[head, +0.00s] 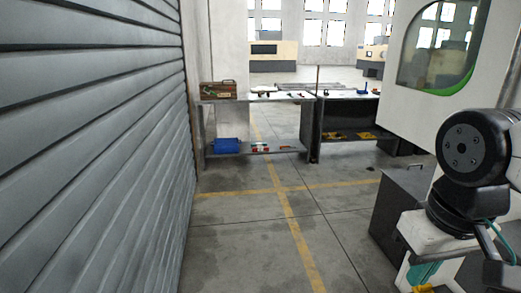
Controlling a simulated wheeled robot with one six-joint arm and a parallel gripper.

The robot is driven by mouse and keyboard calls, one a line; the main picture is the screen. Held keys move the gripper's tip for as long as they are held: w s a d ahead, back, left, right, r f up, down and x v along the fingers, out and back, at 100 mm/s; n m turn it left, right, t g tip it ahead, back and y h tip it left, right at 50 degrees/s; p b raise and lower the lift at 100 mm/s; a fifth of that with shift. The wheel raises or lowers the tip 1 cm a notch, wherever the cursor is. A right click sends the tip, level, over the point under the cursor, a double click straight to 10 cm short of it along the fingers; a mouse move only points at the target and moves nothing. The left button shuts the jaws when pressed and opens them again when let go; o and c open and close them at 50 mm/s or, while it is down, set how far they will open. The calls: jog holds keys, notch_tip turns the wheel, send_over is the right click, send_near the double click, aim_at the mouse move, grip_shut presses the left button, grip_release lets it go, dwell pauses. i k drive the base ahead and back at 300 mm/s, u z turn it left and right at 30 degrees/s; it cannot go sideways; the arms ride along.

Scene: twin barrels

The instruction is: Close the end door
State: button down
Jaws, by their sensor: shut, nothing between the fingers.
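A white panel with a dark, round-cornered window (440,50) stands at the upper right, part of a large machine cut off by the picture edge. The window has a green inner edge. I cannot tell whether this panel is the end door, or whether it is open or shut. A black joint of my own arm (470,150) fills the lower right, in front of the machine, and hides part of it. My gripper is not in view.
A grey ribbed shutter wall (100,130) runs along the left. Workbenches (255,97) with a toolbox (218,90) and a blue bin (226,145) stand ahead. A grey cabinet (400,200) stands at right. The floor (250,240) between is clear.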

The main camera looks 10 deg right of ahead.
aim_at(433, 45)
jog(key=u, duration=0.15)
jog(key=i, duration=1.95)
jog(key=z, duration=0.45)
jog(key=i, duration=1.95)
jog(key=z, duration=0.7)
jog(key=i, duration=0.95)
jog(key=z, duration=0.25)
